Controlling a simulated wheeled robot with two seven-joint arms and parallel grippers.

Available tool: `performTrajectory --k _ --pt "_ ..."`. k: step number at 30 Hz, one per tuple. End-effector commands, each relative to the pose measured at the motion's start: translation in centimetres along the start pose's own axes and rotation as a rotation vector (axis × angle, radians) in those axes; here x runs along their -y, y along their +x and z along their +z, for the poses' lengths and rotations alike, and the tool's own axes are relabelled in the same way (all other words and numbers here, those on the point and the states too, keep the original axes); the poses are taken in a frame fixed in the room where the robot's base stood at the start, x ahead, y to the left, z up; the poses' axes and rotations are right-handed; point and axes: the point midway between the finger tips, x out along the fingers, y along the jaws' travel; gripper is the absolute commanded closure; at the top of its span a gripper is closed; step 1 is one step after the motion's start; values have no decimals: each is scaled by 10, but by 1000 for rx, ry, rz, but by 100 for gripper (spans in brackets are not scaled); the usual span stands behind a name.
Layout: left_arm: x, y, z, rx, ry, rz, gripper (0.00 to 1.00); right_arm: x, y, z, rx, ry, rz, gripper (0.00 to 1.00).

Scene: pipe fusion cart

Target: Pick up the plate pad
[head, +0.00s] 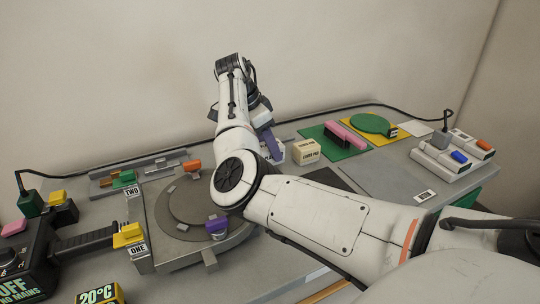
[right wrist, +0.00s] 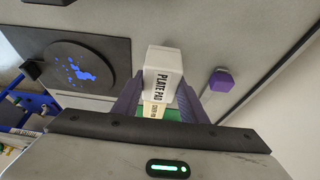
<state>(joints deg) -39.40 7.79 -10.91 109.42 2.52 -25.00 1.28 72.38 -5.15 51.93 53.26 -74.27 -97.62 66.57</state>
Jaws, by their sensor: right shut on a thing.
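The plate pad (right wrist: 164,72) is a white block with its name in black letters. In the right wrist view it sits between the two purple fingers of my right gripper (right wrist: 158,92), which is shut on it. In the head view, my right arm reaches from the lower right to the back middle of the cart. There the right gripper (head: 272,148) and the white plate pad (head: 279,154) show only partly behind the arm. I cannot tell whether the pad touches the surface below. My left gripper is not in view.
A cream block labelled as another pad (head: 306,151) stands close right of the plate pad. A green mat with a pink brush (head: 345,134) lies beyond it. A round plate fixture (head: 180,222) is at left. A grey unit with coloured switches (head: 455,155) stands at right.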

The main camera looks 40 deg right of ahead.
Motion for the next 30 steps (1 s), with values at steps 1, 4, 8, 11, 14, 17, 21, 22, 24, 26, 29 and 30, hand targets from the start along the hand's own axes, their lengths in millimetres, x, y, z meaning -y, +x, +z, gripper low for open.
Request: performTrajectory --k 1,4,8,11,14,17,21,22,24,26,29,30 --pt "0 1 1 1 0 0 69 1 -11 -5 -1 2 -5 83" --pt "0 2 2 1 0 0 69 1 -34 -15 -1 3 -5 83" --pt "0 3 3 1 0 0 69 1 -68 -29 -1 2 -4 83" --pt "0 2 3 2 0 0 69 1 -94 -40 -1 1 -5 83" --pt "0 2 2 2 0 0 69 1 -120 -51 0 0 -4 83" --pt "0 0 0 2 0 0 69 1 -146 -61 0 0 -3 83" --pt "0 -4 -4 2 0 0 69 0 -178 -74 0 -1 -2 83" --pt "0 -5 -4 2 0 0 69 0 -183 -77 -1 -1 -1 83" --pt "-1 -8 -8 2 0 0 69 1 -196 -82 -1 -1 -2 83" --pt "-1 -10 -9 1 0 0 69 0 -205 -86 -1 -1 -1 83" --pt "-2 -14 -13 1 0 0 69 0 -217 -90 0 -1 0 83" --pt "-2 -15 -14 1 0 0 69 0 -220 -92 0 -1 1 83"
